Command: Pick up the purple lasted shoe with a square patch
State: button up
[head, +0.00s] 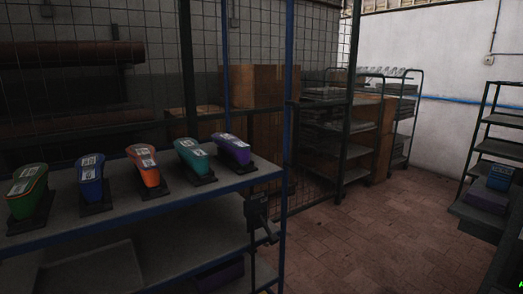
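A purple lasted shoe (240,155) stands at the right end of the row on the shelf's upper board (150,212). It has a pale patch with dark marks on top; the marks and the patch's exact shape are too small to read.
Left of the purple shoe stand teal (188,158), orange (149,176), blue (91,189) and green (24,206) shoes on dark bases. A blue post (287,110) rises at the shelf's right end. Tiled floor (395,225) is clear between this shelf and the right-hand rack (490,215).

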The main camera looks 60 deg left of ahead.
aim_at(238, 150)
jog(key=u, duration=1.55)
jog(key=i, duration=2)
jog(key=u, duration=0.85)
